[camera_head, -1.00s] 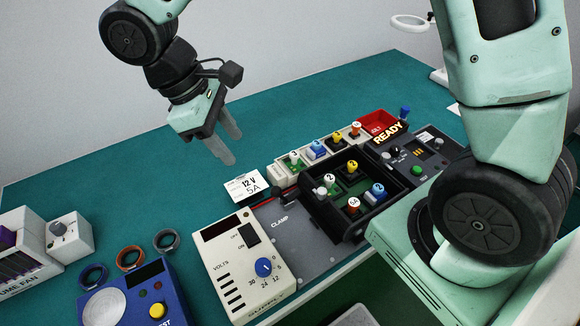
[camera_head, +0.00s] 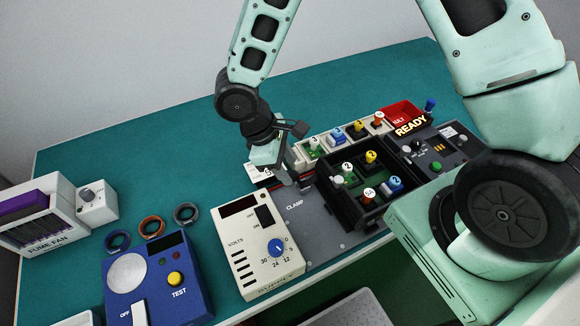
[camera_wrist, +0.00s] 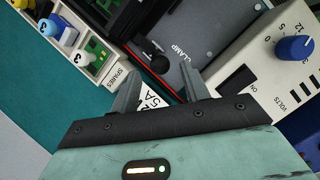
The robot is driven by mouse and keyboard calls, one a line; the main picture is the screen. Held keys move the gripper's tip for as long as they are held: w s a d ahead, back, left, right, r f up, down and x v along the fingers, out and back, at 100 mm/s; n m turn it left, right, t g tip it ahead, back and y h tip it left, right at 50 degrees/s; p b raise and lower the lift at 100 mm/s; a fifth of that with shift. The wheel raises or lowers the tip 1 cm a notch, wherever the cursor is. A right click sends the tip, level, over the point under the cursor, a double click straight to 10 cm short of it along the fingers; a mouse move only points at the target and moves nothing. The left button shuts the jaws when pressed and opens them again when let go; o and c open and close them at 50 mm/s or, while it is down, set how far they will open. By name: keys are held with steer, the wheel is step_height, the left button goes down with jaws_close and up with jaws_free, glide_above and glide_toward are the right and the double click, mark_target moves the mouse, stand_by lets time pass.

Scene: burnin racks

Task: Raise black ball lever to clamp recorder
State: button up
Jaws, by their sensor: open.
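The black ball lever (camera_wrist: 159,64) shows in the wrist view as a dark rounded knob on the grey plate marked CLAMP (camera_wrist: 200,28). My gripper (camera_wrist: 160,74) is open and empty, with its two fingertips either side of the knob's near end. I cannot tell if they touch it. In the head view my gripper (camera_head: 290,183) is low over the left edge of the CLAMP plate (camera_head: 312,222) and hides the lever. A black open-topped box (camera_head: 345,212) with numbered plug-in pieces stands right of the plate. I cannot tell which part is the recorder.
A blue test box (camera_head: 190,285) and a fume fan (camera_head: 40,215) stand left. Green table beyond is clear.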

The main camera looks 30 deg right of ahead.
mark_target(303, 184)
steer(key=shift+x, duration=1.25)
jaws_close()
steer(key=shift+d+r+y+p, duration=0.35)
steer(key=shift+d+y, duration=0.35)
steer(key=shift+y, duration=0.1)
steer(key=shift+d+r+y+p, duration=0.25)
steer(key=shift+d+y+p, duration=0.5)
steer(key=shift+y, duration=0.25)
steer(key=shift+d+y+p, duration=0.35)
steer(key=shift+y+p, duration=0.15)
steer(key=shift+w+d+f+n, duration=0.1)
steer(key=shift+f+n, duration=0.05)
steer(key=shift+n, duration=0.15)
jaws_free()
